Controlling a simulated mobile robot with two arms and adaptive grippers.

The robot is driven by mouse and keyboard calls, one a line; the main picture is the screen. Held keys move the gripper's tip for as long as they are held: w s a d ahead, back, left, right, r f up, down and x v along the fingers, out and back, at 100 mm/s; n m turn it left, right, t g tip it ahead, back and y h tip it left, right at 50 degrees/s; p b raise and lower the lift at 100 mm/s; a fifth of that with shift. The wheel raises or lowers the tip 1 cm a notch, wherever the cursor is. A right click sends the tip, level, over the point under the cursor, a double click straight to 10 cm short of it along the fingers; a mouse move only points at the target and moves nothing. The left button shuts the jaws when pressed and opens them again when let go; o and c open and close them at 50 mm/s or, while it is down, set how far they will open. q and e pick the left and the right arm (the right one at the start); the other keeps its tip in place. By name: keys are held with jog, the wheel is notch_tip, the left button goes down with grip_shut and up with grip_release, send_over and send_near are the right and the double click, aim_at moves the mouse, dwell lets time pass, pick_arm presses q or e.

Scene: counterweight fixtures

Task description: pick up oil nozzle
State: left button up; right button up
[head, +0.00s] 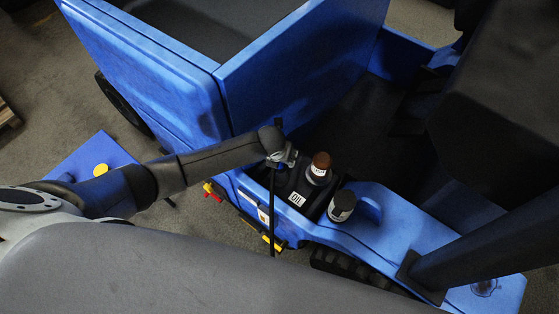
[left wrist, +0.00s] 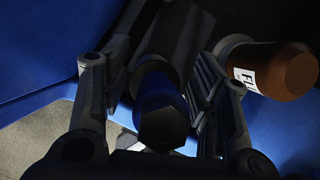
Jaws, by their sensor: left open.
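My left gripper (head: 283,157) is over the left edge of a black panel with an OIL label (head: 296,199) on the blue vehicle. In the left wrist view its two fingers (left wrist: 160,65) are open, one on each side of a dark cylindrical piece with a faceted end (left wrist: 163,115). This piece looks like the oil nozzle. It lies between the fingers; I cannot tell whether they touch it. In the head view the gripper and shadow hide most of it. A thin dark upright rod (head: 272,215) shows just below the gripper. My right gripper is not in view.
A brown-capped bottle (head: 320,165) stands just right of the left gripper and also shows close to the right finger in the left wrist view (left wrist: 285,70). A dark-capped container (head: 342,204) stands farther right. The blue vehicle wall (head: 290,75) rises behind.

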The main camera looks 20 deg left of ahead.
pick_arm(q)
jog(key=shift+c, duration=0.5)
grip_shut()
jog(key=shift+r, duration=0.1)
notch_tip(320, 180, up, 10)
jog(key=shift+f+p, duration=0.1)
jog(key=shift+p, duration=0.35)
jog(key=r+n, duration=0.1)
jog(key=d+r+n+y, duration=0.1)
jog(key=n, duration=0.1)
jog(key=shift+r, duration=0.1)
jog(key=s+a+r+n+g, duration=0.1)
jog(key=s+r+n+g, duration=0.2)
jog(key=n, duration=0.8)
jog(key=s+a+r+n+g, duration=0.2)
jog(key=s+r+n+g, duration=0.1)
jog(key=s+r+n, duration=0.4)
jog(key=s+a+r+n+g+h, duration=0.1)
jog(key=s+r+n, duration=0.4)
jog(key=n, duration=1)
notch_tip(320, 180, up, 3)
jog(key=shift+a+r+g, duration=0.15)
jog(key=shift+a+g, duration=0.4)
jog(key=shift+g, duration=0.45)
